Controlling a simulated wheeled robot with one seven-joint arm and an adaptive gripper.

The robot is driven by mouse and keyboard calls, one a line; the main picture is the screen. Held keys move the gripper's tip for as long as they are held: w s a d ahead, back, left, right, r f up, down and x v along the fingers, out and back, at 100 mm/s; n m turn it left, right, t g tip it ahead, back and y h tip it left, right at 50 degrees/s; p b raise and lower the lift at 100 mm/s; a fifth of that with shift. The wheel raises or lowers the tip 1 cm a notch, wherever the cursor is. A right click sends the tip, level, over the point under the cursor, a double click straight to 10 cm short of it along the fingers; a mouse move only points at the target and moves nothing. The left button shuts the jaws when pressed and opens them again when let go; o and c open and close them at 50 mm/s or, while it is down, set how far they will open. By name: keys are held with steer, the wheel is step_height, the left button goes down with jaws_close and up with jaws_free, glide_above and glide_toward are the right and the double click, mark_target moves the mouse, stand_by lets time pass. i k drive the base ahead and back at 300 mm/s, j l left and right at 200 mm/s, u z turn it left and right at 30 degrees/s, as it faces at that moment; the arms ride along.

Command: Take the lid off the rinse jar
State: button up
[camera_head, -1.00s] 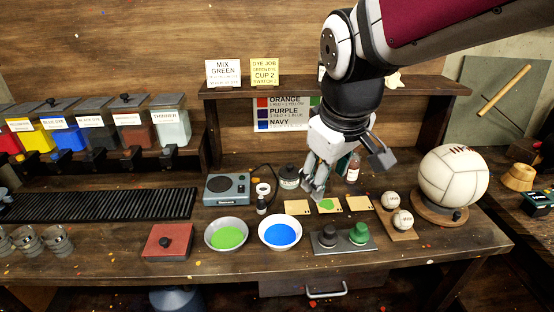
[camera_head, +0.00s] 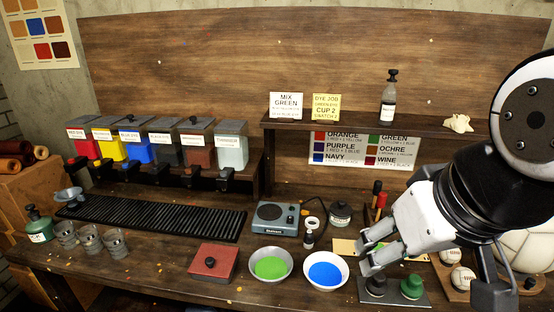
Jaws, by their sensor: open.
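A small glass jar with a dark lid and a pale label (camera_head: 340,214) stands behind the bowls, right of the scale. Its lid is on. Its label is too small to read, so I cannot tell for sure that it is the rinse jar. My gripper (camera_head: 369,252) is open and empty. In the picture it is in front and to the right of this jar, apart from it, above the swatch cards (camera_head: 343,246) and behind the dark and green knobbed stamps (camera_head: 412,286). It hides some of the cards.
A green-filled bowl (camera_head: 271,265), a blue-filled bowl (camera_head: 326,271) and a red square block with a knob (camera_head: 212,262) line the front. Baseballs (camera_head: 462,278) are at right. A shelf (camera_head: 300,124) overhangs the back.

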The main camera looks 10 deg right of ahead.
mark_target(340, 209)
steer(key=i+j+z, duration=0.15)
steer(key=z, duration=0.3)
steer(key=i+j+z, duration=0.3)
steer(key=z, duration=0.15)
